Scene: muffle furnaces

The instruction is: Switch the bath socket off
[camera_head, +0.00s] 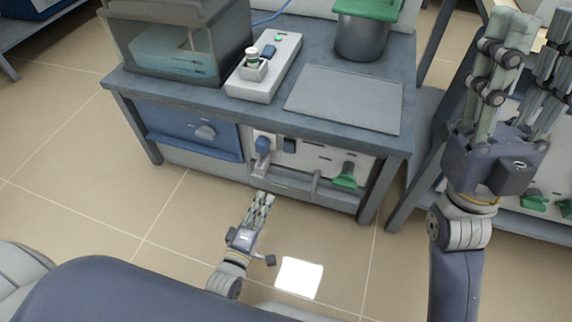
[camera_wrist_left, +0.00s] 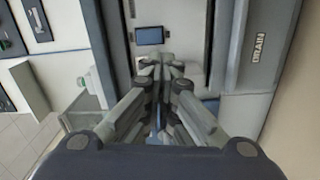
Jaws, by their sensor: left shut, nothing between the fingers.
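A pale panel under the bench carries a blue plug-like part (camera_head: 264,144) with a small dark blue rocker (camera_head: 289,145) beside it, apparently the bath socket. Its tilt is too small to read. In the left wrist view a blue rectangle (camera_wrist_left: 150,35), apparently this rocker, lies just beyond the fingertips. My left gripper (camera_head: 267,195) is shut and empty, in front of and below the panel. Its fingertips (camera_wrist_left: 160,68) meet in the left wrist view, and I see no contact with the rocker. My right gripper (camera_head: 522,50) is open and empty, raised at the right.
A bench (camera_head: 340,120) holds a glass-sided bath (camera_head: 170,50), a white device (camera_head: 264,70) with a green light, a grey plate (camera_head: 345,98) and a dark pot (camera_head: 362,38).

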